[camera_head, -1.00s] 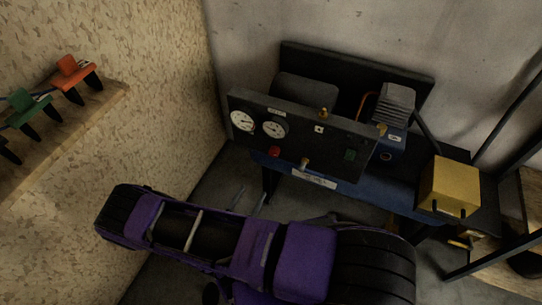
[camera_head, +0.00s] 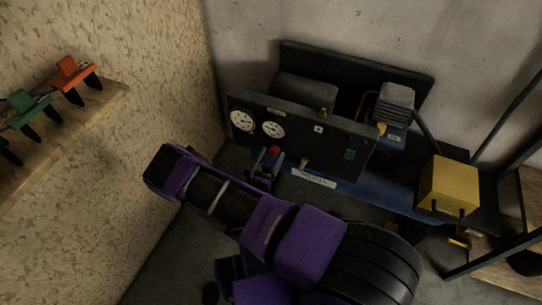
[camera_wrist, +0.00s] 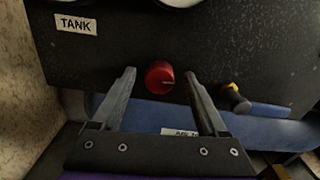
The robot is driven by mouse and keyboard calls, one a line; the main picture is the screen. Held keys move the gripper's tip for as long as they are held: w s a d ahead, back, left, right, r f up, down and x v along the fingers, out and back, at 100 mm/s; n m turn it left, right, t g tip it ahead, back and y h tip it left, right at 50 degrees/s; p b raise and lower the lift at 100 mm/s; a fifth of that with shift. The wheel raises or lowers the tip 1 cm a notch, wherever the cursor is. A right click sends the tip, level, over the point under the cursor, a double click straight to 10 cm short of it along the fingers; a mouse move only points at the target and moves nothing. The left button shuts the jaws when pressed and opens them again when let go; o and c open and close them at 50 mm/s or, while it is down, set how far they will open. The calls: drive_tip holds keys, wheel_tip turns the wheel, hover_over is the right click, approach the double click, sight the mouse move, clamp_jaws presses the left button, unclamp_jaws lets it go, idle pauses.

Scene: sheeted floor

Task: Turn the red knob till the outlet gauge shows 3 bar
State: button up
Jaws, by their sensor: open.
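The red knob (camera_wrist: 160,77) sits on the dark front panel (camera_wrist: 215,40), below the gauges. In the head view the red knob (camera_head: 274,150) shows just above my gripper (camera_head: 268,160). Two white dial gauges, a left one (camera_head: 242,119) and a right one (camera_head: 273,129), are on the panel. Their needles are too small to read.
A "TANK" label (camera_wrist: 76,23) is at upper left. A yellow box (camera_head: 448,186) stands at right. A wooden shelf with clamps (camera_head: 75,113) is on the left wall.

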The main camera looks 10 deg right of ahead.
drive_tip(key=shift+c, duration=0.2)
clamp_jaws()
drive_tip(key=shift+m, duration=0.4)
drive_tip(key=m, duration=0.2)
drive_tip(key=shift+m, duration=0.3)
drive_tip(key=shift+d+m, duration=0.1)
drive_tip(key=shift+m, duration=1.6)
drive_tip(key=shift+o, duration=0.2)
unclamp_jaws()
